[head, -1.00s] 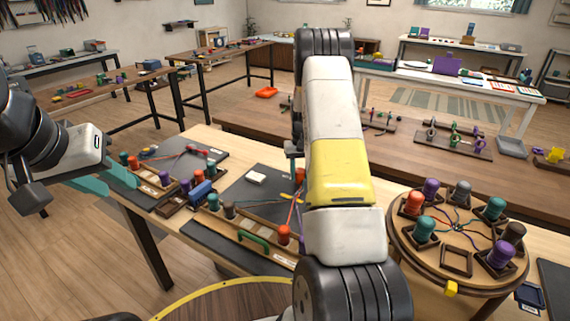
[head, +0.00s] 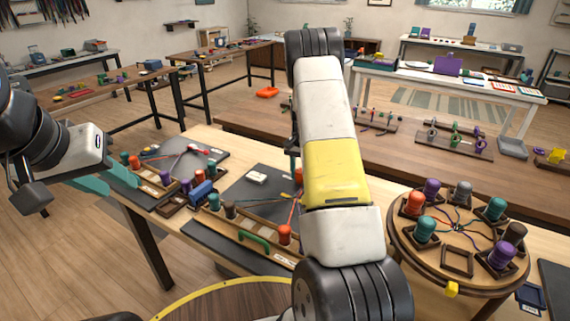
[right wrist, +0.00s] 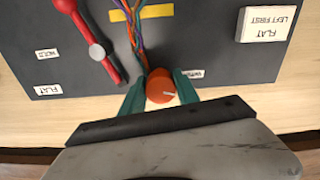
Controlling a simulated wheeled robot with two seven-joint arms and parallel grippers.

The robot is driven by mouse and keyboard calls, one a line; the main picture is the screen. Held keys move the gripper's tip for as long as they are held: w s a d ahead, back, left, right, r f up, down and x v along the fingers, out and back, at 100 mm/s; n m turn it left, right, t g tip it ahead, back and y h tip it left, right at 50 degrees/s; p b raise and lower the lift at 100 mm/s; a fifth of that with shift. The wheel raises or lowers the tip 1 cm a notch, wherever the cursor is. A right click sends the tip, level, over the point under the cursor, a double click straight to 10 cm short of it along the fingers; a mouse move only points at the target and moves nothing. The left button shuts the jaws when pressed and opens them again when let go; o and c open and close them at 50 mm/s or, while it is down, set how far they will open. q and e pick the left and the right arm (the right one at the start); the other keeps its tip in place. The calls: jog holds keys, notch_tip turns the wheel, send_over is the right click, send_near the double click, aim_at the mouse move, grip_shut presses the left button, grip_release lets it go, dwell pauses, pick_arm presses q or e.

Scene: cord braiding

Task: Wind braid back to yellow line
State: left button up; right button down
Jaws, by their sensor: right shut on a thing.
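In the right wrist view an orange knob (right wrist: 160,87) with a pale mark on top sits between the teal fingers of my right gripper (right wrist: 161,84), which is shut on it. The multicoloured braid (right wrist: 138,38) runs from the knob up the dark board and passes a yellow line (right wrist: 155,12) near the top edge. In the head view my own right arm hides the right gripper and most of the braid. My left gripper (head: 118,178) has teal fingers apart and empty, off the left end of the table.
A white block (right wrist: 267,24) is at right. In the head view a round stand (head: 457,262) with several coloured bobbins is at right. A green-handled wooden rack (head: 255,241) is at front.

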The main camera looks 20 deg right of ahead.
dwell(0.3)
jog(key=c, duration=0.9)
grip_release()
jog(key=shift+r, duration=3.95)
jog(key=s+a+r+n+t+y, duration=0.1)
jog(key=s+a+r, duration=0.25)
jog(key=r, duration=0.25)
jog(key=s+a+r+n+t, duration=0.1)
jog(key=s+a+r, duration=0.2)
jog(key=s+r, duration=0.3)
jog(key=s+a+r+n+t+y, duration=0.1)
jog(key=s+a+r+n, duration=0.15)
jog(key=r, duration=0.45)
jog(key=s+a+r+n+t, duration=0.1)
jog(key=s+a, duration=0.3)
jog(key=s, duration=0.6)
jog(key=s+a+r+n+t, duration=0.2)
jog(key=s+a+r+n, duration=0.1)
jog(key=s, duration=0.8)
jog(key=shift+a, duration=0.75)
